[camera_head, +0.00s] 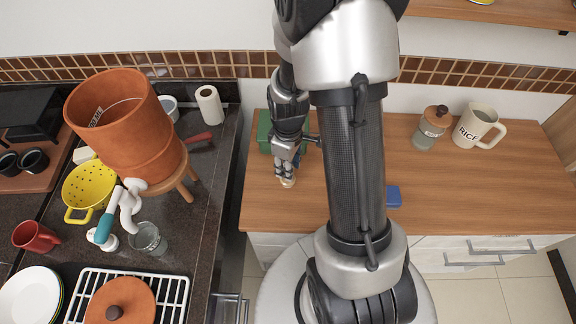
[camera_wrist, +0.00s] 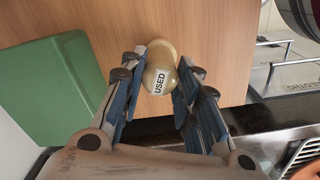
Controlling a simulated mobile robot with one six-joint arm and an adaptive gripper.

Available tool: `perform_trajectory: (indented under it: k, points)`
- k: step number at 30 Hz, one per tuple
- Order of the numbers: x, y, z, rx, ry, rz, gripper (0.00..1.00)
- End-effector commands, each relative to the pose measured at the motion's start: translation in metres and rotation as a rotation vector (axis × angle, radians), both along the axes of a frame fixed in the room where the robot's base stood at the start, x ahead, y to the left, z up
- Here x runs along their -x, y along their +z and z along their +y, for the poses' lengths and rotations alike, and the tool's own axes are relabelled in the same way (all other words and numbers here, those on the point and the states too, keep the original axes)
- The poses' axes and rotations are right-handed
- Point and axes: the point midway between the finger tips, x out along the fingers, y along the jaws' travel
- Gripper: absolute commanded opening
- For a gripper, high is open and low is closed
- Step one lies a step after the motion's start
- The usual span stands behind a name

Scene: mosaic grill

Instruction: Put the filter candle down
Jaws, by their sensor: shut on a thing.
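The filter candle (camera_wrist: 159,80) is a cream, rounded piece with a "USED" label, with a pale tan round end showing beyond it. My gripper (camera_wrist: 160,88) is shut on it, one finger on each side. In the head view, my gripper (camera_head: 286,166) points down over the left part of the wooden counter, with the candle (camera_head: 287,182) small below the fingertips. I cannot tell whether the candle touches the counter.
The wooden counter (camera_head: 460,190) is mostly clear. A green object (camera_head: 264,128) lies beside my gripper, and it also shows in the wrist view (camera_wrist: 45,90). A blue item (camera_head: 393,196), a lidded jar (camera_head: 431,130) and a RICE mug (camera_head: 478,126) stand right. A clay filter pot (camera_head: 130,130) stands left.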

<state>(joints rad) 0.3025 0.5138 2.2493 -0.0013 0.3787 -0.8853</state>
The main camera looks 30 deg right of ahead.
Motion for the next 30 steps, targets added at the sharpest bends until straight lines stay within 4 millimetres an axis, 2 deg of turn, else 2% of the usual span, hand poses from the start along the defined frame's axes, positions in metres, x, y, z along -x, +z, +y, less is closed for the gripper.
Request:
perform_trajectory:
  k: [8, 9, 17, 26, 30]
  points:
    - [-0.0004, -0.0028, -0.0001, 0.0, 0.0, -0.001, 0.0]
    - [-0.0003, -0.0027, -0.0001, 0.001, 0.0, -0.001, 0.31]
    - [-0.0003, -0.0018, -0.0001, 0.0, 0.0, 0.0, 0.48]
    - [-0.0003, -0.0016, -0.0001, 0.0, 0.0, 0.0, 0.5]
    - [-0.0008, 0.0065, -0.0002, 0.001, 0.0, -0.002, 0.5]
